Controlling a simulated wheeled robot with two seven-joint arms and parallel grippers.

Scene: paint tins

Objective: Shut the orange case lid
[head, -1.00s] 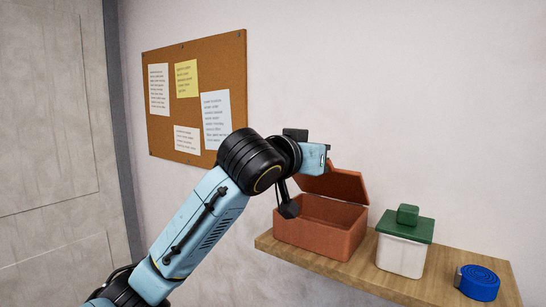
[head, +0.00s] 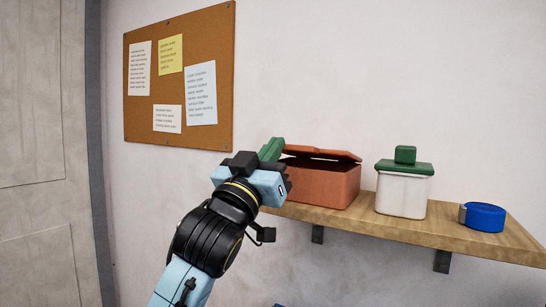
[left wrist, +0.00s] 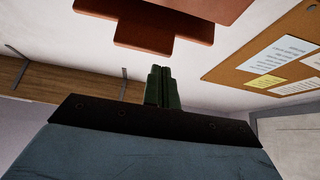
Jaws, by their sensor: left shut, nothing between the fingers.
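The orange case (head: 325,184) stands at the left end of the wooden shelf. Its lid (head: 325,153) is tilted partly open, with a dark gap between it and the box. My left gripper (head: 272,149) is at the left side of the case, its green fingers raised to about the lid's height. In the left wrist view the fingers (left wrist: 161,87) are shut together and empty, with the orange case (left wrist: 140,35) beyond them. I cannot tell whether they touch the lid. The gripper body hides the case's lower left part. My right gripper is not in view.
On the wooden shelf (head: 440,232), a white tin with a green lid (head: 402,190) stands right of the case, and a blue tape roll (head: 483,217) lies farther right. A cork board (head: 180,80) hangs on the wall behind. The space below the shelf looks clear.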

